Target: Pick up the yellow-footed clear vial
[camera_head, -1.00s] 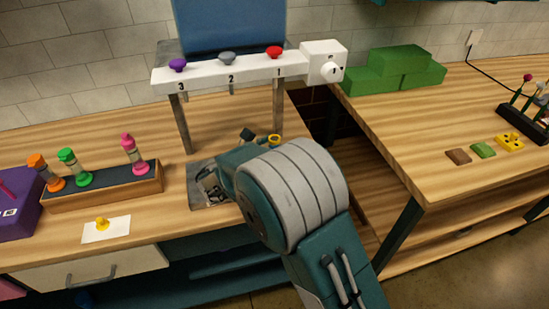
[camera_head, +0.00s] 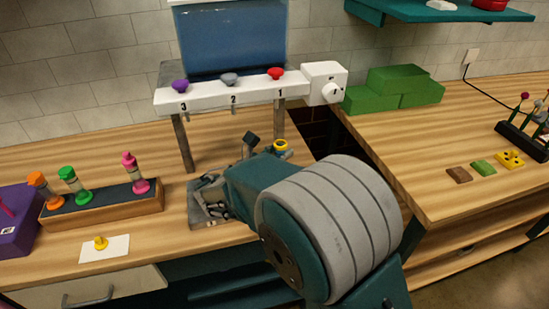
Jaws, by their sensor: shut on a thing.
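A yellow ring-shaped end (camera_head: 281,147), which looks like part of the yellow-footed clear vial, shows just behind and above my gripper, below the spout marked 1. The vial's clear body is hidden by my gripper and wrist. My gripper (camera_head: 248,165) points left and away over the bench. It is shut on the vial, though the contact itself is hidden. One dark finger part stands up left of the yellow ring.
A rack (camera_head: 103,208) of orange, green and pink vials stands left. A yellow stopper-like piece (camera_head: 100,243) sits on a white card (camera_head: 119,252). Green blocks (camera_head: 397,88) lie on the right table.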

